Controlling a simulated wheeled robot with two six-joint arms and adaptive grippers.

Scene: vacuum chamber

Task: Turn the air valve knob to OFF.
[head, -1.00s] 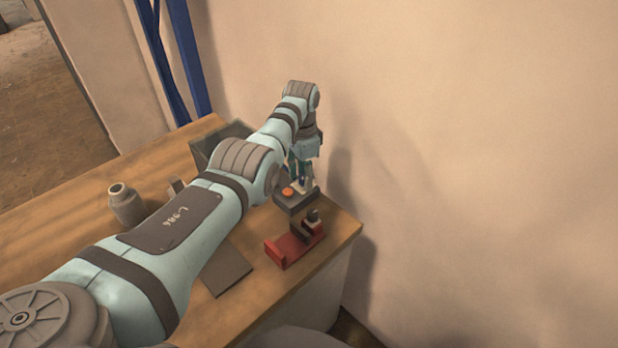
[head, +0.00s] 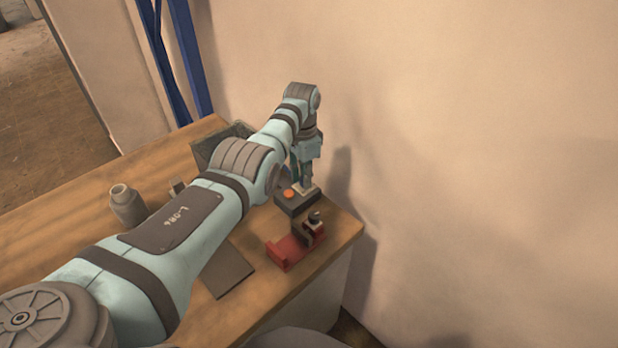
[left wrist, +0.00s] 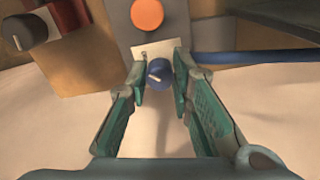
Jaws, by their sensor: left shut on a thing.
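The blue air valve knob (left wrist: 158,73), with a pale pointer mark, sits by a small white plate (left wrist: 150,48) in the left wrist view. Just beyond it is a dark grey box (head: 297,205) with an orange button (head: 289,193); the button also shows in the wrist view (left wrist: 147,14). My left gripper (left wrist: 161,76) points down over the plate, its two fingers on either side of the knob and shut on it. In the head view the gripper (head: 305,186) hides the knob. I cannot read any OFF marking. My right gripper is not in view.
A red fixture (head: 285,252) with a dark knob (head: 314,218) stands nearby at the wooden table's (head: 335,240) right corner. A grey bottle (head: 127,204), a dark flat plate (head: 228,270) and an open bin (head: 215,143) are on the table. A wall rises behind.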

